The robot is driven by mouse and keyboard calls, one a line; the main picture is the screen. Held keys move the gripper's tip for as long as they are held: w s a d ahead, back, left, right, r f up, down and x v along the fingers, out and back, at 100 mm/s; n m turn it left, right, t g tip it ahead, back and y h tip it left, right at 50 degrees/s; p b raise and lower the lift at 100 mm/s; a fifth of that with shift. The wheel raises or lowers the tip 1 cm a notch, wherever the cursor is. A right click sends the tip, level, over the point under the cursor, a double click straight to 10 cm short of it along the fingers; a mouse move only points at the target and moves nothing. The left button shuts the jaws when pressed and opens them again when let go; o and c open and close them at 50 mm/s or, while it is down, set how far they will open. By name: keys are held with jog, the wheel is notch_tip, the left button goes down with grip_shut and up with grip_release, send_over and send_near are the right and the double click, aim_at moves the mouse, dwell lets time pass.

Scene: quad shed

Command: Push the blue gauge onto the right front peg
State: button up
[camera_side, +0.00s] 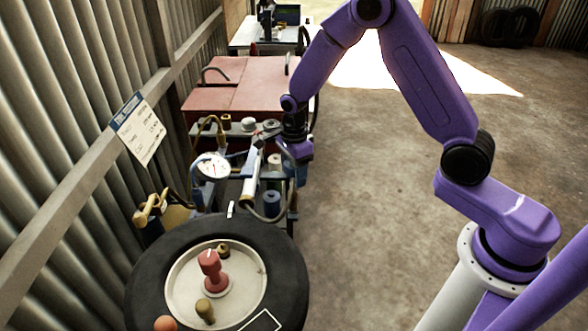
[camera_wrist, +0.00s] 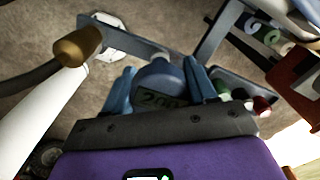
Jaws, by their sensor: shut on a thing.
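My gripper (camera_wrist: 160,88) is shut on the blue gauge (camera_wrist: 158,76), a round body with a digital display, held between its two blue fingers in the wrist view. A flat grey metal bar (camera_wrist: 125,38) runs behind the gauge; I cannot tell whether they touch. In the side view my gripper (camera_side: 288,158) is low over the right side of the cluttered rack, and I cannot make out the gauge there. I cannot pick out the right front peg for certain in either view.
A white-faced dial gauge (camera_side: 212,167) and a pale tube-like tool (camera_side: 250,172) are left of my gripper. A brass knob (camera_wrist: 78,46) is near the left finger. The floor (camera_side: 360,210) at right is clear.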

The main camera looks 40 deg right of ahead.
jog(key=shift+f, duration=0.4)
jog(key=o, duration=0.9)
jog(key=shift+r, duration=5.45)
jog(key=shift+r, duration=0.1)
